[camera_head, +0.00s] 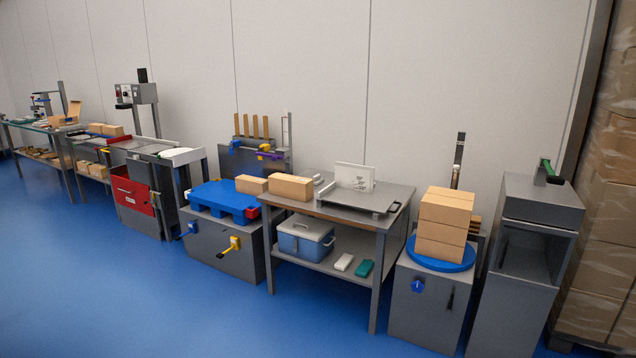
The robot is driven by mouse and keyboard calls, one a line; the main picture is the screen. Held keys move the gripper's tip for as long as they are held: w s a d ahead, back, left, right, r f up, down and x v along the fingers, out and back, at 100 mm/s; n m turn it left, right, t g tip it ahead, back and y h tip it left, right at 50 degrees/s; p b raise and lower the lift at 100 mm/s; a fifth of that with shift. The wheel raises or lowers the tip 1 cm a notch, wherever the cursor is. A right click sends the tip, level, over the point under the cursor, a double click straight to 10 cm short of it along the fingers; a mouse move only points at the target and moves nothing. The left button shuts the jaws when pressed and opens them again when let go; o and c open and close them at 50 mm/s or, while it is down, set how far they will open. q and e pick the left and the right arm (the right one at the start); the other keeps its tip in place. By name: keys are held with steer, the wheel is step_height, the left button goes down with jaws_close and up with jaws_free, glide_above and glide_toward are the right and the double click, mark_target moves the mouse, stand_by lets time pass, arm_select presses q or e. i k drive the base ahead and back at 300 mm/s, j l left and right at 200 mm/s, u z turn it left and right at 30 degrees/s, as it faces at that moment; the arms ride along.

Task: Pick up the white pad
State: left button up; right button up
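A small white pad (343,262) lies on the lower shelf (325,264) of the grey table near the middle of the view. A teal pad (364,268) lies just to its right, apart from it. A blue tub with a grey lid (306,239) stands to its left on the same shelf. The tabletop (333,206) is above the pad, and a front table leg stands to the right of the teal pad. Neither of my grippers shows in the head view.
On the tabletop are cardboard boxes (290,187), a dark tray (357,201) and a white upright card (354,177). Stacked boxes on a blue disc (440,254) stand to the right, a blue pallet (222,200) to the left. The blue floor (150,300) in front is clear.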

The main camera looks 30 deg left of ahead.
mark_target(317, 178)
steer(key=u, duration=0.95)
steer(key=i+j+z, duration=0.1)
steer(key=z, duration=0.25)
steer(key=i+j+z, duration=0.15)
steer(key=z, duration=0.2)
steer(key=i+j+z, duration=0.15)
steer(key=z, duration=0.2)
steer(key=k+j, duration=0.05)
